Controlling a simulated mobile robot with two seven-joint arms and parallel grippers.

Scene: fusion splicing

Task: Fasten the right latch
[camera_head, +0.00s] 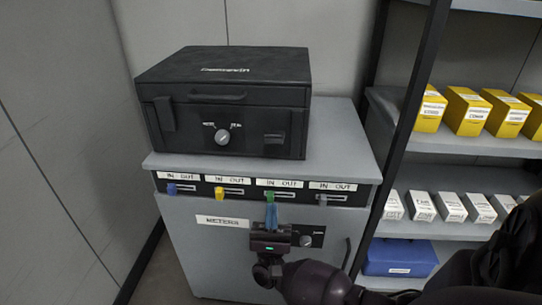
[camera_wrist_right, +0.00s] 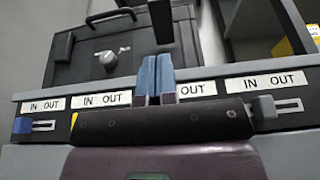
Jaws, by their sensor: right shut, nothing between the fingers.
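The black case (camera_head: 222,95) stands closed on the grey cabinet. Its right latch (camera_head: 273,139) juts from the front face at the right and looks raised. In the right wrist view the right latch (camera_wrist_right: 160,20) is a dark piece just beyond my fingertips. The left latch (camera_head: 165,114) hangs flat against the front. My right gripper (camera_head: 271,215) is shut and empty, its blue fingers pointing up in front of the slider strip, below and apart from the latch. The fingers also show in the right wrist view (camera_wrist_right: 157,78). My left gripper is not in view.
The cabinet top (camera_head: 340,140) edges out below the case. Under it run IN/OUT sliders: blue (camera_head: 171,188), yellow (camera_head: 219,192), green (camera_head: 270,197) and grey (camera_head: 321,199). A round knob (camera_head: 222,136) sits mid-front of the case. Shelves with yellow boxes (camera_head: 465,110) stand at right.

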